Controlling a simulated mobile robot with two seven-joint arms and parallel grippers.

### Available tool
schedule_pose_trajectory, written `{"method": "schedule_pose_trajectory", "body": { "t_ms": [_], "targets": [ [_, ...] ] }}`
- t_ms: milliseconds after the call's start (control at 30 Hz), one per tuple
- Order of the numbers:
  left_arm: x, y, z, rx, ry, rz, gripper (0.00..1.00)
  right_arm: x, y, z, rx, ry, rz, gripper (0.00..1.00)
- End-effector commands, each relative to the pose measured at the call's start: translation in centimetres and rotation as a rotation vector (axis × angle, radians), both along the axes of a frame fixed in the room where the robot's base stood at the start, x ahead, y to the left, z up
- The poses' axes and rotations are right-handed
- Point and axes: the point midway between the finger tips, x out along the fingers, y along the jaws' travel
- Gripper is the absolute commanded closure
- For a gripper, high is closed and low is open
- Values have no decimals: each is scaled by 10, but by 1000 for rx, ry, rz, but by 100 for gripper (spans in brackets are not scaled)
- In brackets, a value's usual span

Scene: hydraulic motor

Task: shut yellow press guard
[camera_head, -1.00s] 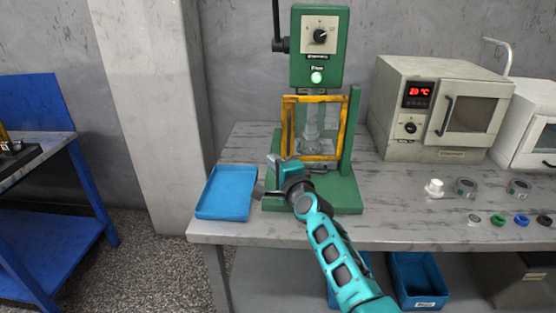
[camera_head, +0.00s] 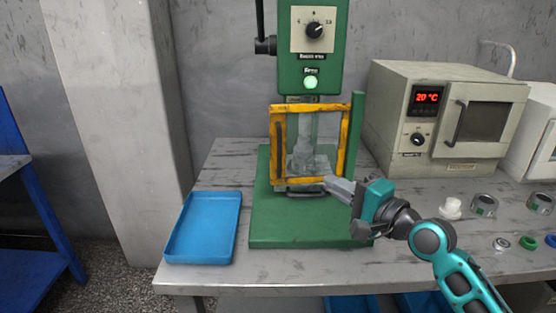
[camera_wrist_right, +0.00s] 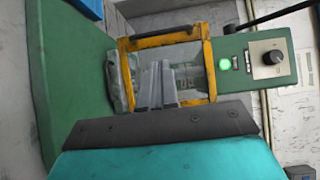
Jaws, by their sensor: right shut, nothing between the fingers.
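The yellow press guard (camera_head: 346,140) is a yellow frame with a clear panel, standing upright across the front of the green press (camera_head: 276,74). A dark handle bar shows on its left side. I cannot tell whether a small gap remains at its edge. My right gripper (camera_head: 328,182) is shut and empty, with its fingertips at the guard's lower right corner. In the right wrist view, the shut fingers (camera_wrist_right: 163,72) overlap the panel inside the yellow frame (camera_wrist_right: 160,40); I cannot tell whether they touch it. My left gripper is out of view.
A blue tray (camera_head: 203,226) lies left of the press base (camera_head: 290,230). A beige oven (camera_head: 385,110) stands to the right. Small rings and knobs, including a white one (camera_head: 451,208), lie on the grey bench (camera_head: 330,291) at right.

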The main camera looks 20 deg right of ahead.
Motion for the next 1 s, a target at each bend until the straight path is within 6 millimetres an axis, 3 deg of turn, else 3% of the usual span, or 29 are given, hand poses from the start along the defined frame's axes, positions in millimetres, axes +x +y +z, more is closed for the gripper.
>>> {"method": "schedule_pose_trajectory", "body": {
  "t_ms": [167,700,1000],
  "targets": [
    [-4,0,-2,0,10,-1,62,13,5,2,1,-2,1,100],
    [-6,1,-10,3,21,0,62,104,44,0,0,-3,1,100],
    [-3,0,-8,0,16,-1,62,127,54,0,-1,-2,1,100]
  ]
}}
